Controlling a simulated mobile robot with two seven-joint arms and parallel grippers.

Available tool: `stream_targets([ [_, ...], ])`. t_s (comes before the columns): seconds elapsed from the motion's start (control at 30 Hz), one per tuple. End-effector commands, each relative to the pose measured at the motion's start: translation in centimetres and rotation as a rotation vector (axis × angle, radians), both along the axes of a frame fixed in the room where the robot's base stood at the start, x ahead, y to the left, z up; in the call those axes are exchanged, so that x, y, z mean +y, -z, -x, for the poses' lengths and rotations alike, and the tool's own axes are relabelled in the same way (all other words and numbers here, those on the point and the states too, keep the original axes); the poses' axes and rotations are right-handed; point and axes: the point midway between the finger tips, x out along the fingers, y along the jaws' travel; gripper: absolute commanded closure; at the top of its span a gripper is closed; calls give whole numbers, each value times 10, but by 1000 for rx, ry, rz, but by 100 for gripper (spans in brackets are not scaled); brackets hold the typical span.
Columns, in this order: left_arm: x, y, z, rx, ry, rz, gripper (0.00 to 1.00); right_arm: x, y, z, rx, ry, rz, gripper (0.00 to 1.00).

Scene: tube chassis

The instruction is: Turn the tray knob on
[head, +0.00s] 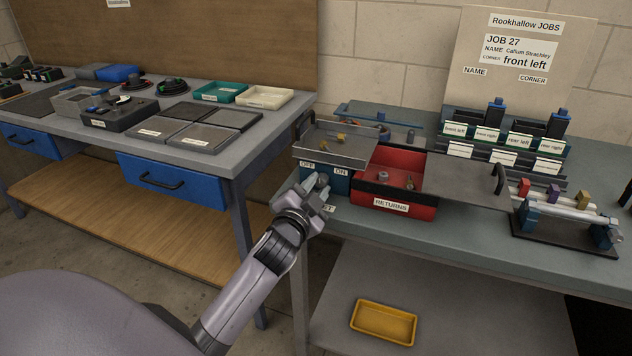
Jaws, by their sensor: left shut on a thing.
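The tray knob (322,179) is a small grey knob on the front of a dark blue box, between an OFF label (307,164) on its left and an ON label (341,171) on its right. A shallow grey metal tray (345,151) with a few small brass-coloured parts sits on top of the box. My left gripper (317,188) reaches up from below and is shut on the knob, covering part of it. Which label the knob points to cannot be told. My right gripper is not in view.
A red RETURNS bin (391,207) stands just right of the knob box. A grey plate with a black handle (468,182) and a rack with coloured clamps (566,225) are farther right. A yellow tray (384,322) lies on the lower shelf. Another bench (275,112) stands left.

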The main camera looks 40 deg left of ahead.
Motion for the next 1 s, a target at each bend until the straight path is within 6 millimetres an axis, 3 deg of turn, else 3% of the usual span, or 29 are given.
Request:
stream_targets([
  [0.5,1,-3,0,109,1,-459,100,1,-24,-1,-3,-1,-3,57],
  [1.0,1,-3,0,165,1,-691,100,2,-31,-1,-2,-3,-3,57],
])
